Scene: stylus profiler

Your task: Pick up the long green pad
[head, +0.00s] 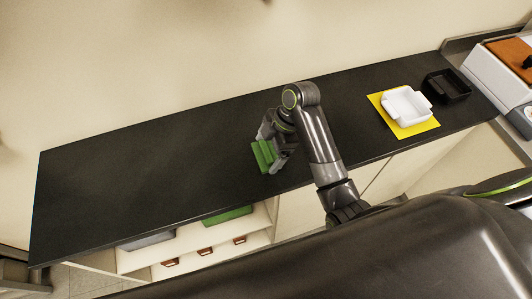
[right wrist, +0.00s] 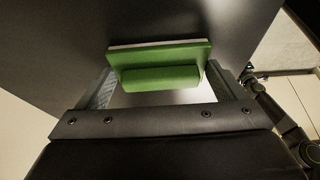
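The green pad (head: 263,156) is on the black counter, near its front edge in the head view. In the right wrist view the pad (right wrist: 160,54) shows a wide green plate with a pale edge and a narrower green block on it. My right gripper (head: 268,147) is at the pad, partly covering it in the head view. In the right wrist view its fingers (right wrist: 160,80) stand wide apart, one at each end of the block, with a small gap showing on the left. I cannot tell whether the right finger touches. My left gripper is not in view.
A white tray (head: 405,106) sits on a yellow sheet (head: 417,129) to the right, beside a black tray (head: 446,87). A white and orange machine (head: 497,76) stands far right. Below the counter, an open shelf holds a green item (head: 228,215). The counter's left part is clear.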

